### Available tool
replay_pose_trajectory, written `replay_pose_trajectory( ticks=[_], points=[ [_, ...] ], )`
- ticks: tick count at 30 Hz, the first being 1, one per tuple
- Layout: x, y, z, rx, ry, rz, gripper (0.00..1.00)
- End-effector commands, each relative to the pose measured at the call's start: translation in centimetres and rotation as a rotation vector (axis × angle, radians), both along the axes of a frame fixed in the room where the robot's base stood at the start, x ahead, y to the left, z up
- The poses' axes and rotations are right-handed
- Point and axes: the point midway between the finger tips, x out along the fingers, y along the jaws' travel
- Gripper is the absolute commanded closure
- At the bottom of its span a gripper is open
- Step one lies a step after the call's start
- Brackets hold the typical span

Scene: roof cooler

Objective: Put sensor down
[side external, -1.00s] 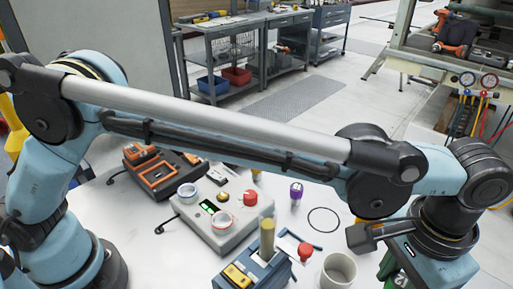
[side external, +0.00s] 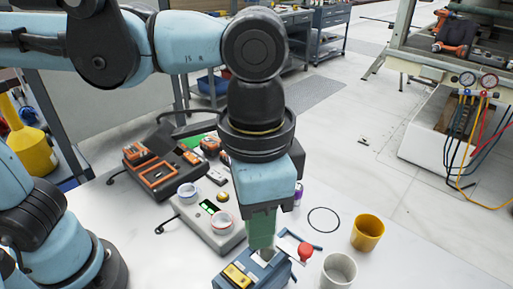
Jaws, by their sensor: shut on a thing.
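My gripper (side external: 262,246) points straight down over the blue device (side external: 228,279) at the lower middle of the side external view. It is shut on an upright cylinder (side external: 266,254), probably the sensor. A green part at the jaws hides most of it. Only a small greyish lower part shows, at the top of the blue device. I cannot tell whether the cylinder still rests in the device or is lifted clear. The device has a yellow block (side external: 237,275) at its front and a red knob (side external: 305,251) on its right.
A yellow cup (side external: 367,232) and a grey cup (side external: 338,272) stand to the right, near a black ring (side external: 323,220). A grey control box (side external: 212,235) and a dark charger (side external: 160,172) with orange parts lie behind left. Bare table shows around the ring.

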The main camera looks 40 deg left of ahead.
Motion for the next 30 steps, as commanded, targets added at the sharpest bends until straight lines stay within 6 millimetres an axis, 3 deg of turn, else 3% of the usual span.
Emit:
replay_pose_trajectory(
  ticks=[6,16,20,30],
  points=[
    [-2.9,4.2,-0.7,0.000,0.000,-0.001,1.00],
    [-4.7,6.8,-1.8,0.001,-0.001,-0.001,1.00],
    [-3.7,7.7,-2.6,0.001,-0.001,0.004,1.00],
    [1.8,11.8,-6.7,0.001,-0.001,0.006,1.00]
  ],
)
